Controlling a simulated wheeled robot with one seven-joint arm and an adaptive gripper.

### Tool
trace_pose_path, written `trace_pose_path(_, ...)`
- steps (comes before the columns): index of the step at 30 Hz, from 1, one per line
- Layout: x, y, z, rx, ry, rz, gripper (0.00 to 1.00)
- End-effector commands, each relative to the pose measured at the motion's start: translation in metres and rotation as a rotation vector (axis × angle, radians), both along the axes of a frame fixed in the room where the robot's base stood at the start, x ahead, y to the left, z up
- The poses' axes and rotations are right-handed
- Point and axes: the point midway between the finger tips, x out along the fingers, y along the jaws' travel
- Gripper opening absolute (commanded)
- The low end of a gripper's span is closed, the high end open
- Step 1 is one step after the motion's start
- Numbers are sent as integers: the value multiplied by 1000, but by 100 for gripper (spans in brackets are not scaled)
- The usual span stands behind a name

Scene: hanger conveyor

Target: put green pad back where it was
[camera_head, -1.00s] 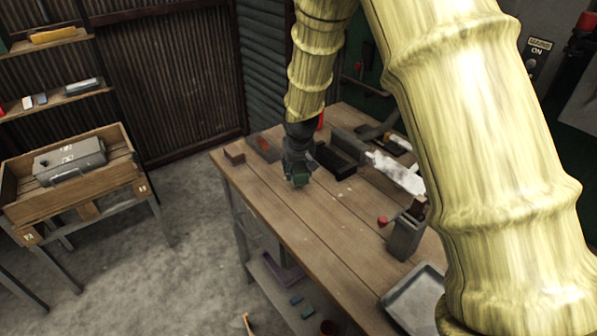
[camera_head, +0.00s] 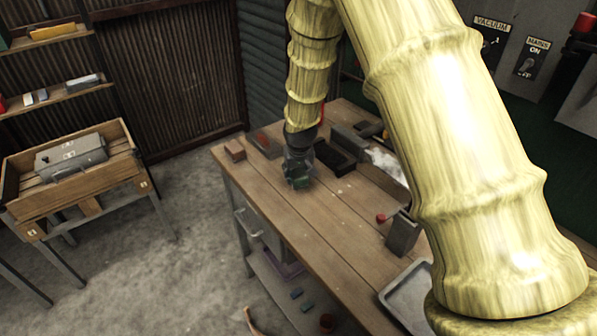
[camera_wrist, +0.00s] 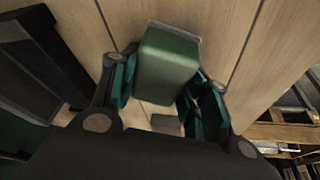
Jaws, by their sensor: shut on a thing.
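The green pad (camera_wrist: 168,62) is a small green block with a grey layer along its far edge, seen in the wrist view between my two fingers. My gripper (camera_wrist: 160,80) is shut on it, one teal-lined finger on each side. In the head view my gripper (camera_head: 300,184) points down over the left part of the wooden workbench (camera_head: 320,225), with a bit of the green pad (camera_head: 301,182) showing at its tip. I cannot tell whether the pad touches the bench top.
A dark open box (camera_head: 335,157) lies just right of my gripper. A grey holder (camera_head: 403,235) and a metal tray (camera_head: 408,295) are nearer. The bench's front left area is clear.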

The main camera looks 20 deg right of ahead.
Motion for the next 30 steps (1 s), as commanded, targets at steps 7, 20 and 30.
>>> trace_pose_path(7,0,0,0,0,0,0,67)
trace_pose_path(20,-3,0,11,0,-1,-1,67)
trace_pose_path(30,-17,3,50,1,-3,-2,67)
